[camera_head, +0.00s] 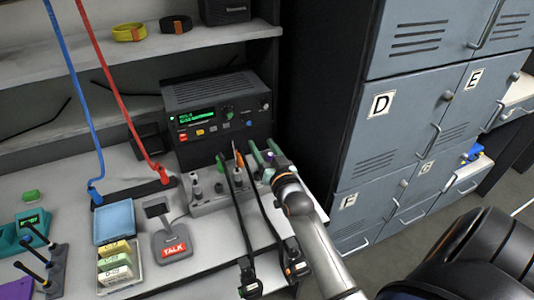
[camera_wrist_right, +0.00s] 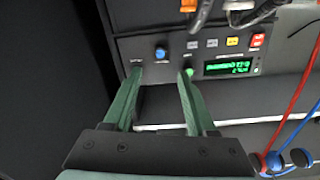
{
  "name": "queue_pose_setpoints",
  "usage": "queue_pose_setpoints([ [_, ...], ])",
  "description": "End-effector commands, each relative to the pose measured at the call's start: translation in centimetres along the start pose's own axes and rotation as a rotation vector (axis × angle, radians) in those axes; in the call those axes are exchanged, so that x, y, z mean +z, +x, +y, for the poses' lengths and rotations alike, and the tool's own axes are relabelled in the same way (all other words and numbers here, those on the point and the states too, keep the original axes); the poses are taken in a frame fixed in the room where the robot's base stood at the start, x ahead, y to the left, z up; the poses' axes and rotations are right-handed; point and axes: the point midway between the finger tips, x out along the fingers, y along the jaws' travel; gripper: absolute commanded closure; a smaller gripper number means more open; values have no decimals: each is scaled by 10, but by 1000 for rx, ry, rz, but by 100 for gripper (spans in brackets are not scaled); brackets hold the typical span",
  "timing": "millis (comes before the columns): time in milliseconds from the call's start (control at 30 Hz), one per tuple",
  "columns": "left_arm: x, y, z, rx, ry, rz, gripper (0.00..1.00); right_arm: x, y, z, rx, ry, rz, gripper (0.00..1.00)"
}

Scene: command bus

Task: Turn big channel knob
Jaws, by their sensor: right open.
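The radio (camera_head: 212,103) stands on the desk against the back shelf, with a lit green display (camera_head: 193,117). A dark round knob with a green mark (camera_head: 228,112), likely the big channel knob, sits right of the display. My right gripper (camera_head: 261,148) is open and empty in front of the radio's right end. In the right wrist view, the radio front appears upside down. My right gripper (camera_wrist_right: 161,72) is open there. A green-lit spot (camera_wrist_right: 188,72) shows at one fingertip, which hides most of the knob area; contact cannot be told. My left gripper is out of view.
A blue knob (camera_wrist_right: 161,52) and coloured buttons (camera_wrist_right: 232,42) share the radio's front. Orange and green-handled plugs with black cables (camera_head: 238,165) stand close left of my right gripper. A TALK microphone (camera_head: 172,242) stands front left; grey lockers (camera_head: 400,130) rise at right.

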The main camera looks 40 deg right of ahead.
Motion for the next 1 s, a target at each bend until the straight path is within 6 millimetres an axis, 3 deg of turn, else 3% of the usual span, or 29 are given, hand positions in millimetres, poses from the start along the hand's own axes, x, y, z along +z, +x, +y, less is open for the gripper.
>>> queue_pose_setpoints([
  [100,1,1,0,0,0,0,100,1,-17,0,0,1,-2,43],
  [300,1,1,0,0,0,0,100,0,-29,0,-1,1,0,43],
  [1000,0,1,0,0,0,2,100,0,-30,0,0,0,0,43],
])
